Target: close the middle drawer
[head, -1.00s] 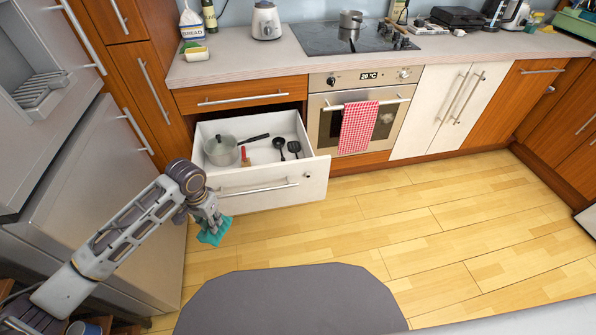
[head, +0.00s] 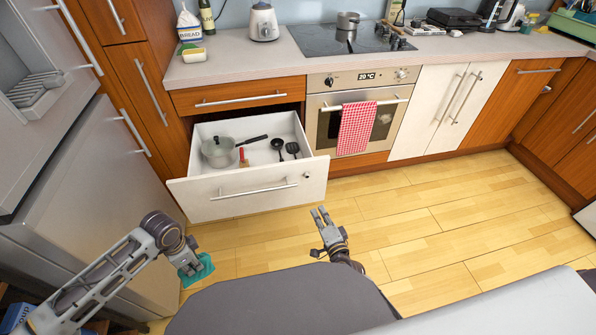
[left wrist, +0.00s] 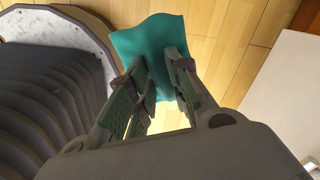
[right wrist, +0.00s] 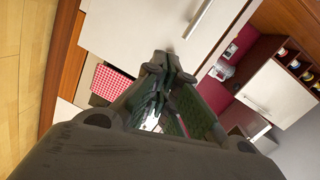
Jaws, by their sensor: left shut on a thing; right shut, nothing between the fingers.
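The middle drawer (head: 208,201) has a white front with a long bar handle (head: 254,191) and is pulled open below a shut wooden drawer (head: 240,96). Inside it lie a pot with a lid (head: 219,152) and black utensils (head: 284,147). My left gripper (head: 197,271) is low in front of the drawer, apart from it, shut on a teal cloth (head: 203,270); the cloth also shows in the left wrist view (left wrist: 148,42). My right gripper (head: 320,215) is shut and empty, its fingers toward the cabinets, to the right of the drawer front and apart from it.
The oven (head: 328,120) with a red checked towel (head: 355,128) stands right of the drawer. A grey fridge (head: 85,170) is at the left. Wooden floor (head: 430,215) between my base and the cabinets is clear.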

